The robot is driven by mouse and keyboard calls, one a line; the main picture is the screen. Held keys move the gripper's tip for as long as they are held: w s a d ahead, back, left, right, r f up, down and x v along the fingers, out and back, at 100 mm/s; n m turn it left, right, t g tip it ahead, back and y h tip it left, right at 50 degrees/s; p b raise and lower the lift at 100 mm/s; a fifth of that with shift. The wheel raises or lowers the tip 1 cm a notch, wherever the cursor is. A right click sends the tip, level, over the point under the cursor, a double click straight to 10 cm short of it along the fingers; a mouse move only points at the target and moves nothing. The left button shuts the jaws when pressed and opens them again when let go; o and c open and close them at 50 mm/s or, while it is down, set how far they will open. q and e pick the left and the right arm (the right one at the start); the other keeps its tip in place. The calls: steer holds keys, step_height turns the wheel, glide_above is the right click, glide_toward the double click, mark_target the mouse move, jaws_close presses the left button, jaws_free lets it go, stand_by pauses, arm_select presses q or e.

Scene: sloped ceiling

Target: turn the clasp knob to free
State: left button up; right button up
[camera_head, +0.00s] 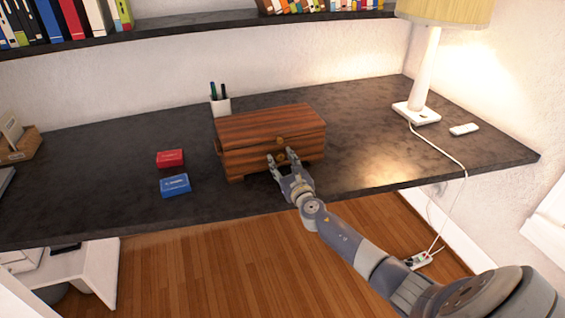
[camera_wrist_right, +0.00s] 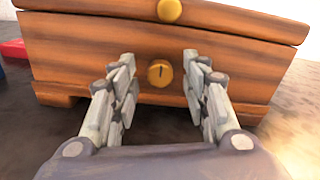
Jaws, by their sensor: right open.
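A wooden chest (camera_head: 235,160) with a lid stands on the dark desk. In the right wrist view its front (camera_wrist_right: 70,62) fills the picture. A round brass clasp knob (camera_wrist_right: 160,73) with a dark mark near its top sits on the front, below the lid. A second yellow knob (camera_wrist_right: 169,11) is on the lid edge above it. My right gripper (camera_wrist_right: 158,80) is open, one finger on either side of the clasp knob, with visible gaps to it. In the head view my right gripper (camera_head: 284,160) is at the chest's front. My left gripper is not in view.
A red box (camera_head: 170,158) and a blue box (camera_head: 175,185) lie left of the chest. A white pen cup (camera_head: 221,106) stands behind it. A lamp (camera_head: 423,75) and a small white remote (camera_head: 464,129) are at the right. The desk's front left is clear.

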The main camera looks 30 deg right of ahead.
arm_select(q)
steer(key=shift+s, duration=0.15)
arm_select(e)
steer(key=shift+c, duration=0.6)
jaws_close()
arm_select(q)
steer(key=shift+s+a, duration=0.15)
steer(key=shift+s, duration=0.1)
